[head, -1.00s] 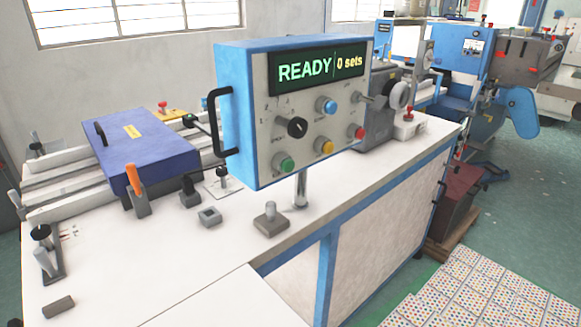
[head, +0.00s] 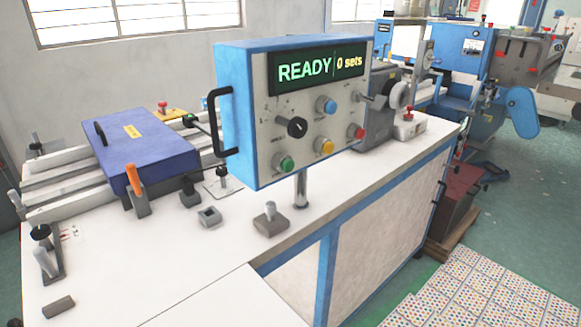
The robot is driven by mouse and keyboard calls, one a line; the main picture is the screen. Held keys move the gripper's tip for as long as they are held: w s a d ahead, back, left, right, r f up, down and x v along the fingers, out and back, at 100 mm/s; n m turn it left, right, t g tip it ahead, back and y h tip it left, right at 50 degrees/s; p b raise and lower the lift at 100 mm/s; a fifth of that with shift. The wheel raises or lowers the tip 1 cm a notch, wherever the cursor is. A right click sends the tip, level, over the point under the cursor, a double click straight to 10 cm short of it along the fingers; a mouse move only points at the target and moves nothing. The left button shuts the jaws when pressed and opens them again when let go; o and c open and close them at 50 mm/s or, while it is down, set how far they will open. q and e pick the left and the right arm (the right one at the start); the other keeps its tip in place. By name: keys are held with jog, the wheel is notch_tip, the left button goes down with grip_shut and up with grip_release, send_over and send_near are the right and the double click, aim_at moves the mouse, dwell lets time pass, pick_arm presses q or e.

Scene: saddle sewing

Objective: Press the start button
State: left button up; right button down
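A blue control box (head: 233,112) stands on a metal post above the white worktable. Its display (head: 320,68) reads "READY" and "0 sets". Its grey front panel carries a green button (head: 286,164) at the lower left, a yellow button (head: 325,146) at the lower middle, a red button (head: 357,132) at the right and a blue button (head: 327,105) above. A black knob (head: 297,127) sits left of centre. The button labels are too small to read. Neither of my grippers shows in the head view.
The white worktable (head: 150,265) holds a purple-blue cover (head: 150,150), an orange-handled clamp (head: 136,185) and small grey blocks near the post. A grey machine unit (head: 380,120) stands behind the box. Patterned sheets (head: 490,285) lie on the floor at right. The space before the panel is clear.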

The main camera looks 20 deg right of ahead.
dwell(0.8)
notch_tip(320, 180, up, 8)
jog(key=p, duration=0.9)
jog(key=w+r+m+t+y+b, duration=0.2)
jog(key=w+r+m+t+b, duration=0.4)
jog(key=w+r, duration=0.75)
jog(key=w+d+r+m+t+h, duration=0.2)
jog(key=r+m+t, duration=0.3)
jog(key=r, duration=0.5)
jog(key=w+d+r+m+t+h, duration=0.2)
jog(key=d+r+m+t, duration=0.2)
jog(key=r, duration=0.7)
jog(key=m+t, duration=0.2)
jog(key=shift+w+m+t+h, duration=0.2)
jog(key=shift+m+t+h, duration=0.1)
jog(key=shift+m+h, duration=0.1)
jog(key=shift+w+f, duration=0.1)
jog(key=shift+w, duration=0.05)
